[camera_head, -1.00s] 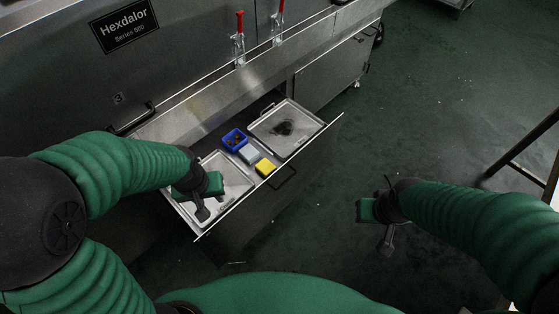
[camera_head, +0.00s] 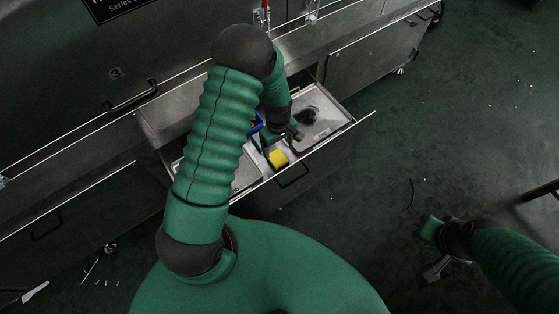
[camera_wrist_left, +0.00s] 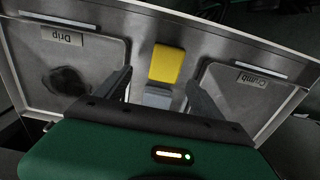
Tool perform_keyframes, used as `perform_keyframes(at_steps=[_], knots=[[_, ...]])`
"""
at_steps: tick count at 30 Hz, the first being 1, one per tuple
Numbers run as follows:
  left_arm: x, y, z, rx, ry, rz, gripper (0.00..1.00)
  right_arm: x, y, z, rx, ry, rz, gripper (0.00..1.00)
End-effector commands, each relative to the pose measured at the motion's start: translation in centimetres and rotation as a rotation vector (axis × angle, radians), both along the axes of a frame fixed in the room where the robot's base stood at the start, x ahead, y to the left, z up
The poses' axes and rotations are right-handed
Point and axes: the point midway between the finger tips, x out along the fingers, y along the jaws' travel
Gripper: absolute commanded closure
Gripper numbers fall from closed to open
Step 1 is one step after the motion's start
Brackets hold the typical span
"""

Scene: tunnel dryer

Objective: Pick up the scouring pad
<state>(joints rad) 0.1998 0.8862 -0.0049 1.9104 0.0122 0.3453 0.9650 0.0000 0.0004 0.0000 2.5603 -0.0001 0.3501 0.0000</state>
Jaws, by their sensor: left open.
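A yellow block (camera_head: 278,158) lies in the open drawer between two metal trays, and also shows in the left wrist view (camera_wrist_left: 166,65). A grey block (camera_wrist_left: 158,98) lies beside it, mostly hidden by my left arm in the head view. Which one is the scouring pad I cannot tell for sure. My left gripper (camera_head: 283,138) is over the drawer, open and empty. In the left wrist view its fingers (camera_wrist_left: 159,77) stand either side of the grey block, with the yellow block just beyond the tips. My right gripper (camera_head: 432,258) hangs over the floor, far from the drawer.
A tray labelled "Drip" (camera_wrist_left: 103,88) with a dark patch is on one side of the blocks. Another labelled tray (camera_wrist_left: 222,112) is on the other. A blue container (camera_head: 257,123) is partly hidden behind my left arm. The drawer's front wall (camera_head: 330,148) rises near the yellow block.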

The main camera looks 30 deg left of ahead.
Motion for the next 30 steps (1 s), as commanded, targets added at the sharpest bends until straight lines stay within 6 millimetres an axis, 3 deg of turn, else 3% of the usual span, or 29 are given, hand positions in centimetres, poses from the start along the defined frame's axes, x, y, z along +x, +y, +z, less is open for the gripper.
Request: perform_keyframes(at_steps=[5,12,20,30], knots=[[-0.2,0.1,-1.7,0.0,0.0,0.0,0.22,0.0,0.0,-0.7,0.0,-0.001,0.0,0.82],[-0.6,0.6,-5.9,0.0,0.0,-0.001,0.22,0.0,0.0,-2.5,0.0,-0.001,0.0,0.82],[-0.6,0.6,-6.2,0.001,-0.001,-0.001,0.23,0.0,0.0,-2.4,0.0,-0.001,0.0,0.82],[-0.6,0.6,-6.2,0.001,-0.001,-0.001,0.68,0.0,0.0,-2.4,0.0,-0.001,0.0,0.82]])
